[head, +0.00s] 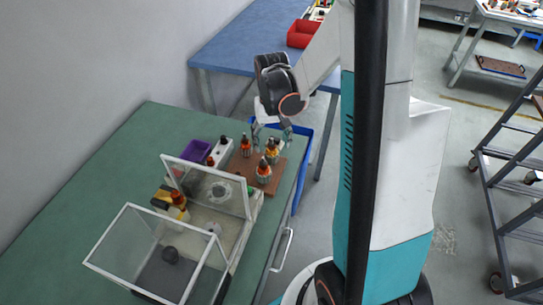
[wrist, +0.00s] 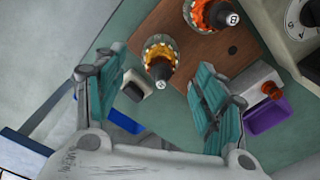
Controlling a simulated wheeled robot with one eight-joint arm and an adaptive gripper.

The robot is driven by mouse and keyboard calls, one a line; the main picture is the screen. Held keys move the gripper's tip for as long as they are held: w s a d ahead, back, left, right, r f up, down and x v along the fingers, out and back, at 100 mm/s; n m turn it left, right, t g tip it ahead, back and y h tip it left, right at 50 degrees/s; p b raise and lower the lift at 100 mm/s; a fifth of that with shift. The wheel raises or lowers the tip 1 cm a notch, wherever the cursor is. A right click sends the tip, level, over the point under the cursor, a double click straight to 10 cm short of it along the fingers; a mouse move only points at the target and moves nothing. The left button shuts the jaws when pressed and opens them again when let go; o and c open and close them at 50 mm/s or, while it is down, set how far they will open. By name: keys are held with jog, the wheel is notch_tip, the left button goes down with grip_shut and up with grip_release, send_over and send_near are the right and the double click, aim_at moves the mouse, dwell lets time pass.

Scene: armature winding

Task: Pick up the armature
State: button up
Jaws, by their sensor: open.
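My gripper is open and points down over the board (head: 286,168). In the wrist view, one armature (wrist: 160,57) shows between the two teal fingers of my gripper (wrist: 160,76), seemingly untouched. A second armature (wrist: 210,13) stands beyond it on the board (wrist: 205,50).
A clear-walled machine guard (head: 160,250) stands on the nearer part of the green table (head: 75,200). A purple bin (head: 196,151) and a white box (head: 222,152) are left of the board. A blue table (head: 235,45) with a red bin (head: 302,33) stands behind.

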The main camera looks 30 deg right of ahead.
aim_at(272, 151)
notch_tip(272, 151, down, 5)
jog(key=shift+s+f+b, duration=0.1)
jog(key=shift+b, duration=1.1)
jog(key=shift+a, duration=0.1)
jog(key=shift+c, duration=0.6)
jog(key=c, duration=1.3)
